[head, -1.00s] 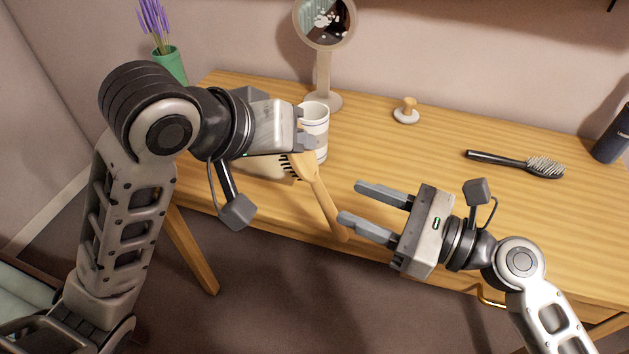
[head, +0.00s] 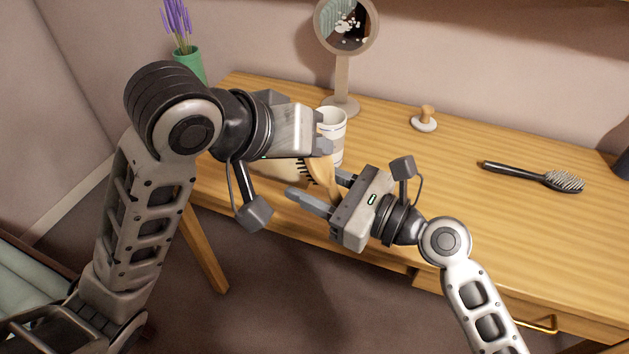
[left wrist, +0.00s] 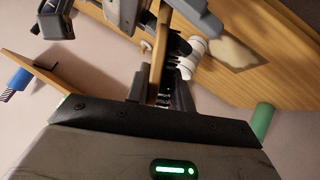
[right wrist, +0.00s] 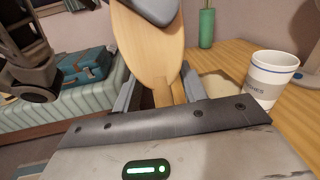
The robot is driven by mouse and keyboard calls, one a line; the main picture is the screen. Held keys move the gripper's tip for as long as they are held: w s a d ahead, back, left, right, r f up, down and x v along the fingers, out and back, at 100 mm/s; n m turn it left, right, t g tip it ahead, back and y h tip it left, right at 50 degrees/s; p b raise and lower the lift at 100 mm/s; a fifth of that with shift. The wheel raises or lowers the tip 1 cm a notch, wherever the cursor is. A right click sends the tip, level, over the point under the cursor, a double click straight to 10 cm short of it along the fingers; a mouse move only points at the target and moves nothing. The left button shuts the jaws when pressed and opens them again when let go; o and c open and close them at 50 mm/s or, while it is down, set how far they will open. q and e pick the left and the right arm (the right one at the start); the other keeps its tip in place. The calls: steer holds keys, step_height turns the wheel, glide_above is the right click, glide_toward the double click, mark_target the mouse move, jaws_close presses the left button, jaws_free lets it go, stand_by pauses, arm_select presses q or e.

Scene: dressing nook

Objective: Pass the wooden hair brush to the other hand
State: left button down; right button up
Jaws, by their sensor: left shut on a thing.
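The wooden hair brush (head: 322,177) is held above the front edge of the table by my left gripper (head: 318,143), which is shut on its bristled head. Its pale wooden back (right wrist: 148,45) fills the top middle of the right wrist view, and it also shows edge-on in the left wrist view (left wrist: 158,55). My right gripper (head: 325,188) is open, with one finger on each side of the brush handle. In the right wrist view a gap shows between the handle and the left finger. The handle's lower end is hidden by my right gripper in the head view.
A white mug (head: 332,128) stands close behind my left gripper. A round mirror (head: 341,88) on a stand, a wooden-knobbed white piece (head: 425,120) and a black brush (head: 535,176) are on the wooden table (head: 450,210). A green vase (head: 188,64) stands at the back left.

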jaws_close()
arm_select(q)
steer(key=c, duration=1.1)
jaws_free()
steer(key=shift+r, duration=0.1)
step_height(320, 180, up, 8)
steer(key=s+a+n+h, duration=0.2)
steer(key=s+n+h, duration=0.1)
steer(key=n+h, duration=0.3)
steer(key=w+a+f+n+t+y, duration=0.1)
steer(key=w+a+f+t, duration=0.15)
steer(key=f, duration=0.45)
steer(key=w+a+f+n+t+y, duration=0.1)
steer(key=a+f+t, duration=0.15)
steer(key=f, duration=0.45)
steer(key=s+a+f+m+y, duration=0.1)
steer(key=s+f+m+y, duration=0.1)
steer(key=s+f, duration=0.2)
steer(key=s+a+f+m+g+y, duration=0.1)
steer(key=s+f+m+y, duration=0.1)
steer(key=f, duration=0.7)
steer(key=s+a+f+m+y, duration=0.1)
steer(key=s+f+m+y, duration=0.1)
steer(key=s+f+m, duration=0.2)
steer(key=shift+s+a+f+g+y, duration=0.2)
steer(key=shift+s+f, duration=0.4)
steer(key=shift+f, duration=0.35)
steer(key=shift+s+a+f+g+y, duration=0.1)
steer(key=shift+s+a+f+g, duration=0.1)
steer(key=shift+s+f, duration=0.55)
